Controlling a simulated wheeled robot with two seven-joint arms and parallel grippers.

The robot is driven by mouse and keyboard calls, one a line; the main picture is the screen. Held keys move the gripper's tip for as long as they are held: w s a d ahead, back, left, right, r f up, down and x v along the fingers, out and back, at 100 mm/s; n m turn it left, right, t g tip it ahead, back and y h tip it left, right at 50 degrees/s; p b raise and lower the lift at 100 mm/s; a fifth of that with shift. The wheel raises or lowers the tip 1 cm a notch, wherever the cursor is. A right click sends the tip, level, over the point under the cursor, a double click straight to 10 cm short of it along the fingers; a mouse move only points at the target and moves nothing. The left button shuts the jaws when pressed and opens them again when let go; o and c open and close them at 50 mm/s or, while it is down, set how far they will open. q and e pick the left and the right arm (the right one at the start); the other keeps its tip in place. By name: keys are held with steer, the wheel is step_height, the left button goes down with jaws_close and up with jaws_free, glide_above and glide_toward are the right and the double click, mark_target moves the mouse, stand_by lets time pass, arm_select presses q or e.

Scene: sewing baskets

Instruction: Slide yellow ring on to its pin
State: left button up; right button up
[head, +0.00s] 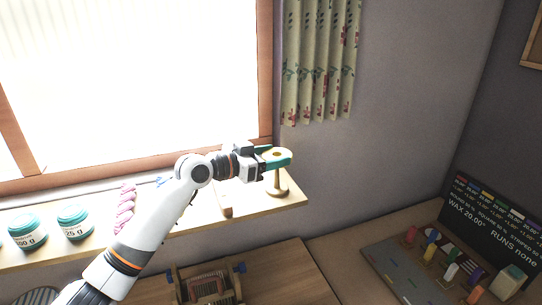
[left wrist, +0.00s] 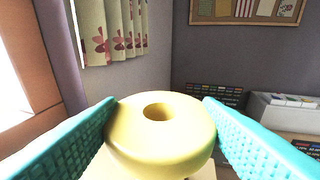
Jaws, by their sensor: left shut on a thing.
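The yellow ring (left wrist: 160,145) lies flat between the two teal fingers of my left gripper (head: 278,157), which is shut on it. The ring also shows pale in the head view (head: 271,154). A wooden pin on a round base (head: 277,191) stands upright on the window sill, and the ring appears close over its upper part. The pin's top is hidden by the ring and fingers. In the left wrist view the ring's hole looks dark with no pin tip showing through, so I cannot tell whether the ring is around the pin. My right gripper is not in view.
A curtain (head: 320,65) hangs behind. Below are a wooden rack (head: 208,286) and, right, a board with coloured pegs (head: 425,270) beside a dark sign (head: 492,220).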

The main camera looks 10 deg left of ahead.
mark_target(271, 190)
arm_select(q)
steer(key=shift+f, duration=0.3)
steer(key=shift+f+b, duration=0.55)
steer(key=shift+b, duration=0.2)
steer(key=shift+f, duration=0.15)
steer(key=shift+f+b, duration=0.3)
steer(key=shift+b, duration=0.05)
steer(key=shift+f, duration=0.35)
steer(key=shift+f+b, duration=1.05)
steer(key=shift+b, duration=0.05)
steer(key=shift+f+b, duration=0.3)
steer(key=shift+f, duration=0.05)
steer(key=shift+f, duration=0.35)
steer(key=shift+f+b, duration=0.1)
steer(key=shift+b, duration=0.25)
